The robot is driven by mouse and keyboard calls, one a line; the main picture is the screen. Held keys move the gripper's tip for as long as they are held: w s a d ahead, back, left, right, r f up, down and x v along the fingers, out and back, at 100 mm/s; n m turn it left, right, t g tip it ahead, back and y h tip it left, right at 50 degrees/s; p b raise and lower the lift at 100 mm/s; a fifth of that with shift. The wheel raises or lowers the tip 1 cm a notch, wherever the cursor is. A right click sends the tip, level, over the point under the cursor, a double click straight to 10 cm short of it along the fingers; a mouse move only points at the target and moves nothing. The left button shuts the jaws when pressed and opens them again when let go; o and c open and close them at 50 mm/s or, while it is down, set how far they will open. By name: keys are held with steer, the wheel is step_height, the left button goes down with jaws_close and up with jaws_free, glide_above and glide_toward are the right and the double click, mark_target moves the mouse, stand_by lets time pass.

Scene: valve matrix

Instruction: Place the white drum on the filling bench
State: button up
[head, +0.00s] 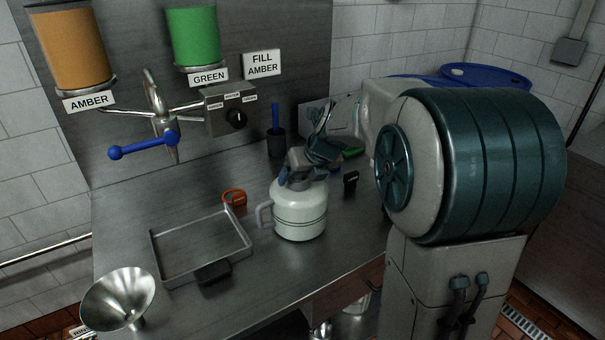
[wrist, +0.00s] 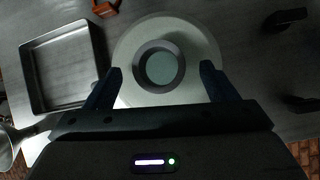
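The white drum (head: 300,212) stands upright on the steel bench (head: 205,325), with a grey handle at its left side. In the wrist view, I look down on the drum (wrist: 199,38) and its round dark-rimmed mouth. My gripper (head: 302,177) is at the top of the drum. In the wrist view, the two fingers of my gripper (wrist: 161,75) are spread apart, with clear gaps to the mouth's rim between them. Whether a finger touches the drum's shoulder cannot be told.
A shallow metal tray (head: 243,236) and a funnel (head: 119,297) lie left of the drum. An orange clamp-like item (head: 235,196) is behind it. A dark cup (head: 276,143) stands at the wall, below a "FILL AMBER" sign (head: 262,65). A blue-handled valve (head: 143,146) juts out.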

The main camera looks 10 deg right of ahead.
steer(key=v, duration=1.2)
steer(key=s+a+f+n+g+h, duration=0.1)
steer(key=s+f+n, duration=0.5)
steer(key=n, duration=1.1)
steer(key=s+a+f+n+g+h, duration=0.1)
steer(key=s+f+n, duration=0.5)
steer(key=s+n, duration=0.9)
steer(key=shift+s+a+n+g, duration=0.25)
steer(key=shift+a+n+g, duration=0.3)
steer(key=shift+n, duration=0.65)
